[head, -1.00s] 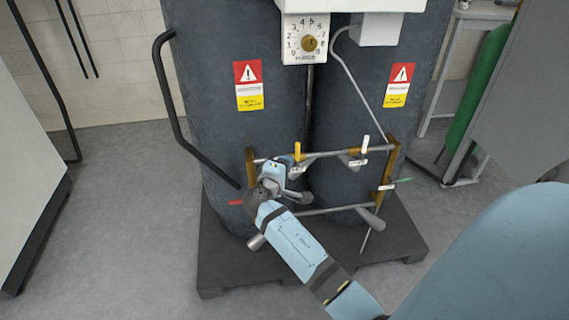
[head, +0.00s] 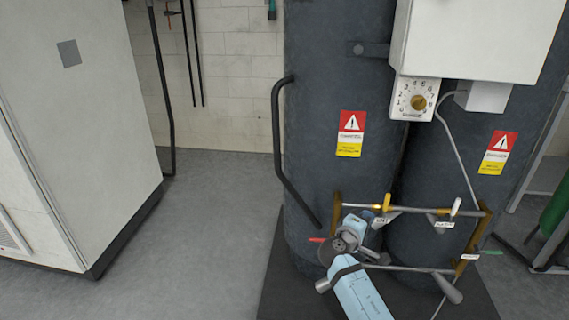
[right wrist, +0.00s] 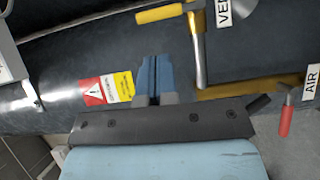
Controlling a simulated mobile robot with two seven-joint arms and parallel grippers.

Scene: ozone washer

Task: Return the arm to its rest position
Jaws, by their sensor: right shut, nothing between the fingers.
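My right arm reaches in from the bottom of the head view. Its gripper (head: 378,217) is in front of the dark tanks, near the left end of the pipe frame. In the right wrist view its blue fingers (right wrist: 155,78) are together with nothing between them. They point toward the tank surface, close to a yellow-handled valve (right wrist: 162,14) and a red-handled valve (right wrist: 285,120). I cannot tell from these views whether the fingers touch anything. My left gripper does not show in any view.
Two dark tanks (head: 325,95) stand on a black pallet (head: 275,290). A pipe frame with valves (head: 425,210) crosses their front. A white box with a dial (head: 418,101) hangs above. A pale cabinet (head: 85,130) stands left. The floor (head: 215,230) between is clear.

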